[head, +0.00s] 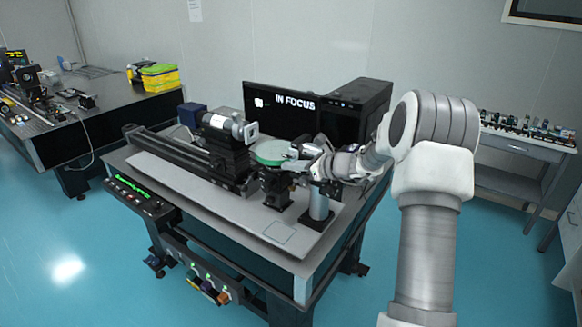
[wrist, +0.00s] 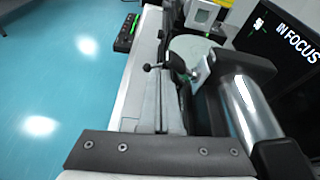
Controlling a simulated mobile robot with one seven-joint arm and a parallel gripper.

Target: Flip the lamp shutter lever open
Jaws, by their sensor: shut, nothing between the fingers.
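The lamp stands at the right of the bench, on a silver post (head: 319,206) with a black base. My arm covers much of its housing in the head view. In the wrist view a shiny silver and black cylinder (wrist: 242,92), which looks like the lamp housing, lies at the right. A small lever with a black ball knob (wrist: 147,67) sticks out to the left near the housing's far end. My gripper (head: 290,158) is shut and empty, close to the lamp beside the pale green disc (head: 270,152). I cannot tell whether it touches the lever.
The disc also shows in the wrist view (wrist: 188,48). A black rail (head: 185,157) with a mounted instrument lies left of the lamp. A monitor (head: 290,110) reading "IN FOCUS" stands behind. The bench's front right corner (head: 285,258) is clear.

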